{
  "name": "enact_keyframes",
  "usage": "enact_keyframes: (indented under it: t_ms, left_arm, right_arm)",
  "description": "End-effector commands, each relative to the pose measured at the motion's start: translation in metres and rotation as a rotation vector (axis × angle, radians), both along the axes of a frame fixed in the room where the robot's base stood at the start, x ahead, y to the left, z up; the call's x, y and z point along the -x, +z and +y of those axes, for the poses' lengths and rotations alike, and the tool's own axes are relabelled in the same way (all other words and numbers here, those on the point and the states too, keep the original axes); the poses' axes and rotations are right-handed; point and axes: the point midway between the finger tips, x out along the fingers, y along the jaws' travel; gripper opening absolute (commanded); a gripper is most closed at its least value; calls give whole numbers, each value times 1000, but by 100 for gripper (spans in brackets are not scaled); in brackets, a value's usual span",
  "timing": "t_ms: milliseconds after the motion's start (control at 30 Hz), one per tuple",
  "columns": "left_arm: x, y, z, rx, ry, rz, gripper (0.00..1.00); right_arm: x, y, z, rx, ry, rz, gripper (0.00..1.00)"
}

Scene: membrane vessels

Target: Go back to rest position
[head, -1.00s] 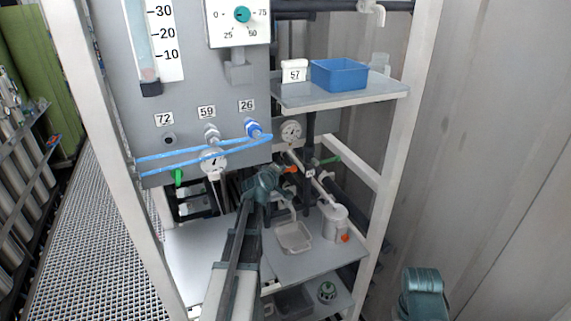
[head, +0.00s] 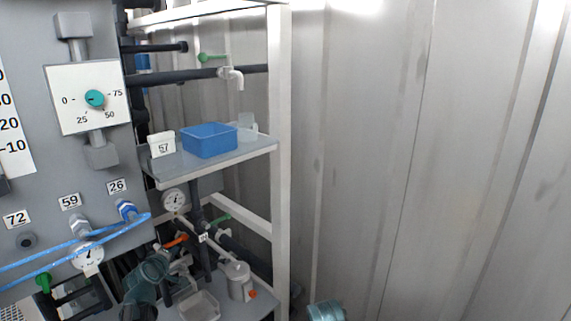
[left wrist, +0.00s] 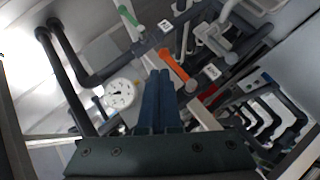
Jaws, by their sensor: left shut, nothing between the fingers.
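My left gripper (left wrist: 160,100) shows in the left wrist view with its two dark blue fingers side by side, shut and empty. In the head view my left arm (head: 148,280) comes up from the bottom left, in front of the lower rack; its fingertips are hard to make out there. An orange-handled valve (left wrist: 176,70) and a round gauge (left wrist: 119,93) lie beyond the fingers in the left wrist view. Part of my right arm (head: 326,311) shows at the bottom edge of the head view; its gripper fingers are not visible.
A blue bin (head: 209,139) and a 57 tag (head: 162,145) stand on the upper shelf (head: 215,163). Below are a clear tray (head: 199,307) and a lidded white vessel (head: 239,281). Blue hoses (head: 60,251) cross the grey panel. A corrugated wall (head: 430,160) fills the right.

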Motion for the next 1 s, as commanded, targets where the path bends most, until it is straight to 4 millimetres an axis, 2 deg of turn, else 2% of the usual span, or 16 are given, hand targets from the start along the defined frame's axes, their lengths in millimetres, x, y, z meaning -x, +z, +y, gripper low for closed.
enact_keyframes:
  t_ms: [33,133,200,267,300,367,400,467,500,600,733,833,1000]
  left_arm:
    - [0,-14,-27,-21,-61,40,0]
    - [4,-45,-90,-90,-221,152,0]
    - [14,-68,-136,-149,-347,242,0]
    - [27,-89,-173,-204,-456,321,0]
    - [38,-102,-197,-243,-532,375,0]
    - [58,-122,-231,-308,-646,459,0]
    - [73,-136,-253,-353,-723,516,0]
    - [100,-155,-282,-427,-842,606,0]
    - [119,-167,-299,-479,-920,666,0]
    - [166,-190,-329,-603,-1092,809,0]
    - [214,-206,-348,-734,-1250,961,0]
    - [239,-210,-353,-800,-1324,1041,0]
    - [256,-211,-355,-850,-1375,1104,0]
  right_arm:
    - [0,-6,0,0,0,0,50]
    - [0,-16,0,0,1,0,50]
    - [0,-23,0,0,2,0,50]
    - [0,-29,0,1,2,0,50]
    - [0,-33,0,1,3,0,50]
    - [0,-40,0,1,4,0,50]
    - [0,-44,0,1,4,0,50]
    - [0,-51,0,1,5,0,50]
    - [0,-56,0,1,5,0,50]
    - [0,-66,0,1,6,0,50]
    - [0,-75,0,2,8,0,50]
    - [0,-79,0,2,8,0,50]
    - [0,-81,0,2,9,0,50]
